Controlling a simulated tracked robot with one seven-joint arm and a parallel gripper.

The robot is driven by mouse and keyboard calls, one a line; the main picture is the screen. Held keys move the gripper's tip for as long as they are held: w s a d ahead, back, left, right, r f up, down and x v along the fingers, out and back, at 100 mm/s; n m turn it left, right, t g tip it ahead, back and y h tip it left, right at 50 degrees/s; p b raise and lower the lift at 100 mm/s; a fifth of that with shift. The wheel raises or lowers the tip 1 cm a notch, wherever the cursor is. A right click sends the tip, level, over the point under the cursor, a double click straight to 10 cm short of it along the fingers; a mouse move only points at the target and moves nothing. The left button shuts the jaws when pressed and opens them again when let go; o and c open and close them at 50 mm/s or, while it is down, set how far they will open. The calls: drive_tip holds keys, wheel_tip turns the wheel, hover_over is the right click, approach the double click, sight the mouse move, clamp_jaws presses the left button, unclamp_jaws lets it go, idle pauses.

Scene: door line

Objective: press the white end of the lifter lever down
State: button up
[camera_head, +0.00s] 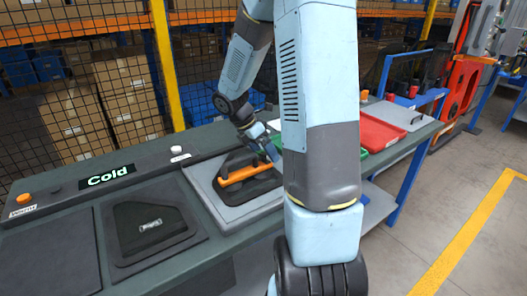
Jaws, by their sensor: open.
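My gripper (266,150) is small in the view, above the back part of the workbench and partly hidden by my own arm. It is open, and I see nothing held in it. Below and left of it, a dark part with an orange handle (243,175) lies on a grey plate (213,196). I cannot make out a lifter lever with a white end for certain. A small white knob (178,150) stands at the bench's back edge, left of my gripper and apart from it. I cannot tell whether it belongs to a lever. My arm hides the bench's middle.
The dark workbench (190,265) carries a "Cold" sign (107,177), an orange knob (24,198) and a dark lidded panel (150,230). A red tray (378,134) lies right of my arm. A mesh fence (110,75) stands behind. The floor at right is clear.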

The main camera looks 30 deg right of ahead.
drive_tip(key=shift+c, duration=0.2)
drive_tip(key=c, duration=0.7)
drive_tip(key=shift+o, duration=0.2)
drive_tip(key=shift+r, duration=0.1)
drive_tip(key=t, duration=0.2)
drive_tip(key=shift+s+m+t, duration=0.5)
drive_tip(key=shift+m+t, duration=0.1)
drive_tip(key=shift+t, duration=1.2)
